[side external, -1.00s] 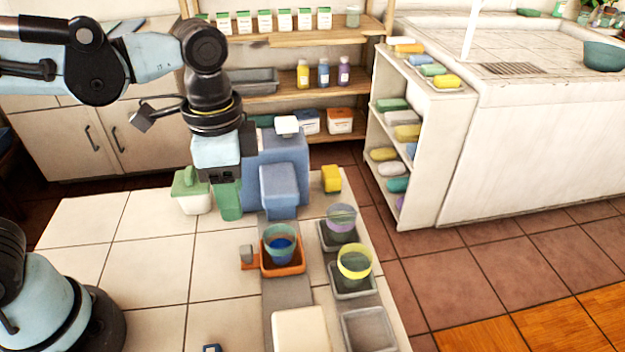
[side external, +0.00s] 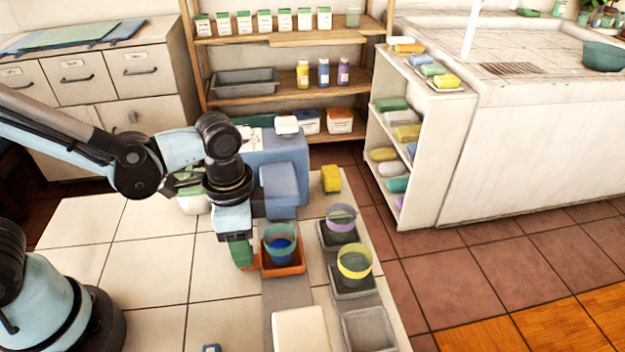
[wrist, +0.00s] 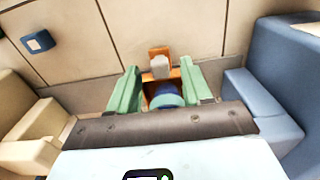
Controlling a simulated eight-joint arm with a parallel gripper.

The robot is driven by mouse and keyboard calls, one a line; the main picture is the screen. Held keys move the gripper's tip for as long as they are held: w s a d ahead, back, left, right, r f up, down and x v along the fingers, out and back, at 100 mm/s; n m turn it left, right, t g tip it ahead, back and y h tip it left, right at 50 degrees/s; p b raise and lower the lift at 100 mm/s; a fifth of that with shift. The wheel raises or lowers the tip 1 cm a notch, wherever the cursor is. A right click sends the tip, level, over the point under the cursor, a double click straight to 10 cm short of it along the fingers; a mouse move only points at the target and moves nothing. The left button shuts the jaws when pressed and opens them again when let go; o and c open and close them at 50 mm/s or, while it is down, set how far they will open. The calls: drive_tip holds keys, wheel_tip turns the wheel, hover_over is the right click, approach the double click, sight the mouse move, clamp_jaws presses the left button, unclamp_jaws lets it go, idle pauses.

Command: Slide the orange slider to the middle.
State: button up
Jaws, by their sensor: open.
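The orange slider (side external: 284,270) is a small tray on a grey track (side external: 285,297), close to the blue block end. A clear teal-rimmed cup with blue contents (side external: 280,245) stands in it. In the wrist view the orange slider (wrist: 175,74) has a handle with a grey knob (wrist: 160,66). My gripper (side external: 243,260) is low beside the slider's left side, pointing down. In the wrist view my gripper's green fingers (wrist: 160,80) are apart, one on each side of the handle, with gaps showing. In the side view the fingers hide the knob.
A blue stepped block (side external: 277,165) stands at the track's far end and a cream block (side external: 300,328) at its near end. Grey trays with a purple-rimmed cup (side external: 341,216) and a yellow-rimmed cup (side external: 355,260) stand to the right.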

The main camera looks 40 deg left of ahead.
drive_tip(key=shift+f, duration=0.5)
drive_tip(key=shift+c, duration=0.2)
clamp_jaws()
